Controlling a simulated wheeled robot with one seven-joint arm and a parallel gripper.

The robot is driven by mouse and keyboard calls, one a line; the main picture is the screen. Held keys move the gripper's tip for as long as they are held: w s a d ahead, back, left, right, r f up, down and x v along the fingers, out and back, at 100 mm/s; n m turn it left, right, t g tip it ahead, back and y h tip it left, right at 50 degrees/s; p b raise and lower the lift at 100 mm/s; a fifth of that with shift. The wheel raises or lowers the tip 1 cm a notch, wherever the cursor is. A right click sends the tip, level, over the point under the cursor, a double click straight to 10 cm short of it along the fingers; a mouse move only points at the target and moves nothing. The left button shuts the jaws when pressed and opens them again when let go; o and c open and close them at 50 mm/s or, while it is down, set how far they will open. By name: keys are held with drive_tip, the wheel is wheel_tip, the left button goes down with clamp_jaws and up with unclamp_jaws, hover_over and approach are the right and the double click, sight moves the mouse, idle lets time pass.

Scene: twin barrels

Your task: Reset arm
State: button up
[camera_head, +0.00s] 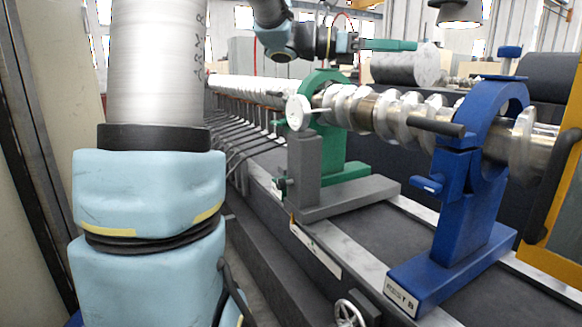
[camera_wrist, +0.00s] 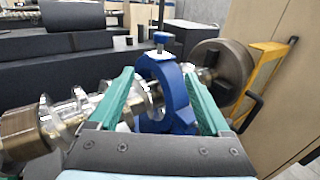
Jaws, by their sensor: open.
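My gripper (camera_head: 388,45) is at the top of the head view, above the metal shaft and apart from it. In the wrist view my gripper (camera_wrist: 159,74) shows two green fingers spread wide, with nothing held between them. My arm comes down from the top of the head view to the gripper, and a large part of it fills the left side. In the wrist view a blue clamp stand (camera_wrist: 174,100) and part of the shaft (camera_wrist: 75,117) show beyond and between the fingers.
A long crankshaft (camera_head: 395,118) lies across a green stand (camera_head: 330,142) and a blue stand (camera_head: 462,205) on a dark bench. A yellow frame (camera_head: 558,215) stands at the right edge. A hand wheel (camera_head: 350,314) is at the bottom. Open air surrounds the gripper.

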drive_tip(key=s+a+f+m+y, duration=0.2)
drive_tip(key=a+f+y, duration=0.2)
drive_tip(key=f, duration=0.7)
drive_tip(key=s+a+f+m+y, duration=0.2)
drive_tip(key=a+f+y, duration=0.2)
drive_tip(key=f, duration=0.7)
drive_tip(key=s+a+f+m+t+y, duration=0.1)
drive_tip(key=s+a+f+m+y, duration=0.2)
drive_tip(key=a+f+m, duration=0.3)
drive_tip(key=s+a+f+m+t+y, duration=0.1)
drive_tip(key=s+a+f+m+y, duration=0.3)
drive_tip(key=a, duration=0.8)
wheel_tip(320, 180, down, 5)
drive_tip(key=m+y, duration=0.2)
drive_tip(key=m, duration=0.1)
drive_tip(key=shift+r+t, duration=0.15)
drive_tip(key=shift+t, duration=0.15)
drive_tip(key=shift+o, duration=1.3)
drive_tip(key=shift+s+a+m, duration=0.15)
drive_tip(key=shift+a+m, duration=0.2)
drive_tip(key=shift+m, duration=0.25)
